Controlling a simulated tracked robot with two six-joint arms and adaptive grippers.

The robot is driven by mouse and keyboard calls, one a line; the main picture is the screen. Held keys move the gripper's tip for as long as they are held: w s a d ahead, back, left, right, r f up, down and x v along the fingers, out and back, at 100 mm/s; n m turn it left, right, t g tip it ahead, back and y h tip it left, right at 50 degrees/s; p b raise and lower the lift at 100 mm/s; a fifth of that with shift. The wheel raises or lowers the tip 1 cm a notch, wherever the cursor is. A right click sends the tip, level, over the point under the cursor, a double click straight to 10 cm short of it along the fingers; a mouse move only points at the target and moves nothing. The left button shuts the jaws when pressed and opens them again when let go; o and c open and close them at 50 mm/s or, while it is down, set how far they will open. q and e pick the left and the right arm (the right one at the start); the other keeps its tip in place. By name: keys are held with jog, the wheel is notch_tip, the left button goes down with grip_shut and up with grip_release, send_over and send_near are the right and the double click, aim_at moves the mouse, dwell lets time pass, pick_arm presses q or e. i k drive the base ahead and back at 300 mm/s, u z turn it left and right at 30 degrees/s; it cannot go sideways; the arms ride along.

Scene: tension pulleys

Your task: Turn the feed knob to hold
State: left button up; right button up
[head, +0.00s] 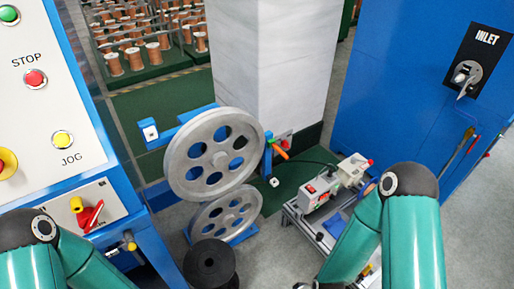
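No knob in the head view carries a readable "feed" or "hold" label. A red lever-like handle (92,216) with a yellow part above it sits on a light plate on the blue cabinet at the left, close to my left arm. A yellow and red round knob (5,164) is cut by the left edge of the control panel. Both of my arms show at the bottom, the left one in the lower left corner and the right one at the lower right. Neither gripper's fingers can be seen.
The panel (45,110) has a red STOP button (35,79) and a yellow JOG button (62,140). Two grey pulleys (182,165) stand mid-view before a pale pillar (272,60). A cart with a small machine (318,190) is near my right arm. A blue INLET cabinet (395,90) stands right.

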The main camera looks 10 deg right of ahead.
aim_at(284, 143)
jog(key=z, duration=1.55)
jog(key=i, duration=0.1)
jog(key=u, duration=2.65)
jog(key=k, duration=0.6)
jog(key=z, duration=0.3)
jog(key=i, duration=1)
jog(key=z, duration=0.15)
